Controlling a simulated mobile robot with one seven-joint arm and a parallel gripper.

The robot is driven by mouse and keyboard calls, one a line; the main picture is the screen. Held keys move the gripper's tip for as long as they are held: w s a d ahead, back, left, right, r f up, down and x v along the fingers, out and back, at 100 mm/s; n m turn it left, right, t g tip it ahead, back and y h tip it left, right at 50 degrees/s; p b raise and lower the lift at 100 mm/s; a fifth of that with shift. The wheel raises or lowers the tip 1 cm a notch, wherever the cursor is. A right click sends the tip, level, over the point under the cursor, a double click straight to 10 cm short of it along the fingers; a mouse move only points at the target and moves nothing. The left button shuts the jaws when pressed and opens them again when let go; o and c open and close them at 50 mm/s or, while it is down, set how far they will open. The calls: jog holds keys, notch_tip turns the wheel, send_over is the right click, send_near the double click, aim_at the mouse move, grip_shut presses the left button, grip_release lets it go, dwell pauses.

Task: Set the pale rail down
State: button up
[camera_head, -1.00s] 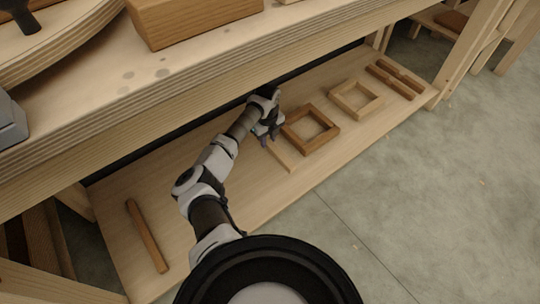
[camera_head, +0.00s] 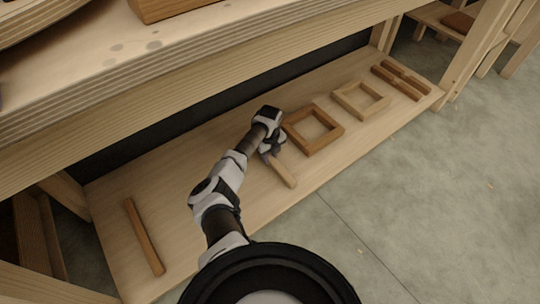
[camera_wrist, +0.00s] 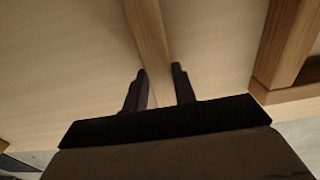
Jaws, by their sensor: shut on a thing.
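The pale rail (camera_head: 282,173) is a short light-wood bar at the lower shelf, left of the dark square frame. My gripper (camera_head: 268,149) is at its far end, seen from behind in the head view. In the wrist view the rail (camera_wrist: 149,38) runs from the top edge down between the two dark fingers of my gripper (camera_wrist: 159,88), which is shut on it. Whether the rail touches the shelf board (camera_head: 200,170) or is just above it I cannot tell.
A dark wooden frame (camera_head: 334,139) is close to the right of the rail; a paler frame (camera_head: 380,102) and short dark bars (camera_head: 401,83) lie beyond. A long brown bar (camera_head: 144,237) lies at left. The thick worktop (camera_head: 200,65) overhangs the back.

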aim_at(270, 157)
jog(key=shift+f, duration=0.15)
jog(key=o, duration=1.1)
jog(key=shift+c, duration=0.2)
notch_tip(270, 157, up, 12)
jog(key=p, duration=0.4)
